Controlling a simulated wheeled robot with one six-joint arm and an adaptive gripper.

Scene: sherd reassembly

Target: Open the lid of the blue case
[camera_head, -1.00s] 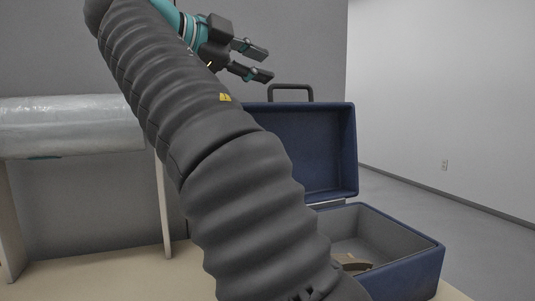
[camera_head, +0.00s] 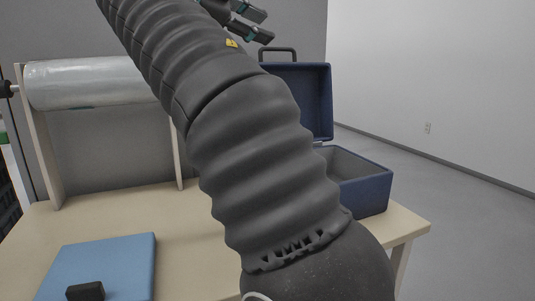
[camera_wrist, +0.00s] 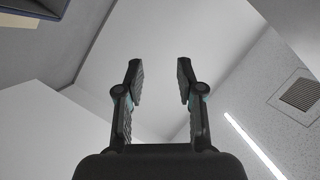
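The blue case (camera_head: 364,196) stands at the right end of the table, partly hidden behind my arm. Its lid (camera_head: 317,102) is up and stands upright at the back, with a dark handle (camera_head: 277,50) on its top edge. The case's grey inside shows in part. My gripper (camera_head: 256,24) is at the top of the head view, above and apart from the lid, partly cut off by the frame. In the wrist view my gripper (camera_wrist: 158,82) has its two fingers spread apart with nothing between them.
A blue mat (camera_head: 125,262) lies on the table (camera_head: 205,222) at the left front, with a small black block (camera_head: 86,291) on it. A roll of clear wrap (camera_head: 95,80) hangs on a wooden stand behind. Open floor lies to the right.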

